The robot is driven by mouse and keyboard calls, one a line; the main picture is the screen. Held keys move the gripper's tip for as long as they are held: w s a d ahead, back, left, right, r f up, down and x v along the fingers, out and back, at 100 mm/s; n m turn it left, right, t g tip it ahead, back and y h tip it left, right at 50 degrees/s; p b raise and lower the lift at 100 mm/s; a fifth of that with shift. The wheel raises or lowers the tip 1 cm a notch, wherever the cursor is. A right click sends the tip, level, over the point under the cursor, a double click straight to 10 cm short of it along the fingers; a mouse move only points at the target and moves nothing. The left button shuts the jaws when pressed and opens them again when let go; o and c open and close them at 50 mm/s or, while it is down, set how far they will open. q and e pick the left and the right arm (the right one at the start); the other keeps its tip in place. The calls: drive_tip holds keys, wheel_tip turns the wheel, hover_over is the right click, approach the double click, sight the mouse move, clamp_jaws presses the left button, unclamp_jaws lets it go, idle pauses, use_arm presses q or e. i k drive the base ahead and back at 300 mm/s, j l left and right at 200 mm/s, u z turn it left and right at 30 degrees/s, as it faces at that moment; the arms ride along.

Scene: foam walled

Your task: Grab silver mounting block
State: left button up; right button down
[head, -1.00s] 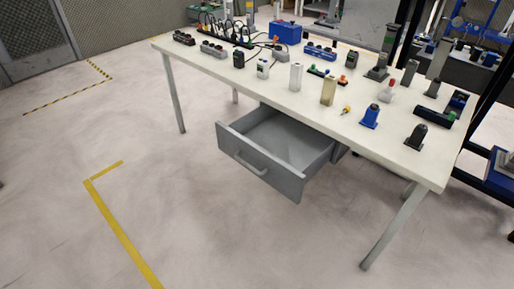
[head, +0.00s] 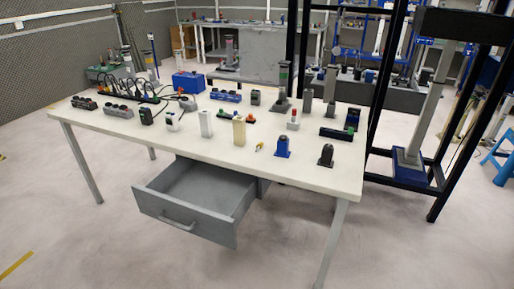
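Several small parts stand on the white table (head: 310,172). An upright pale silver-white block (head: 206,123) stands near the front edge, left of a tan upright block (head: 239,131). A grey upright block (head: 307,103) stands farther back on the right. I cannot tell for sure which of these is the silver mounting block. Neither of my grippers is in view, and nothing on the table is held.
A grey drawer (head: 187,222) hangs open below the table's front. A blue part (head: 282,147) and a black part (head: 326,155) stand front right. A blue box (head: 188,82) is at the back left. A black frame (head: 446,170) stands to the right. The floor in front is clear.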

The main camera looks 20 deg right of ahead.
sight(293, 124)
drive_tip(key=i+l+u, duration=0.2)
drive_tip(key=l, duration=0.7)
drive_tip(key=l+u, duration=0.2)
drive_tip(key=l, duration=0.75)
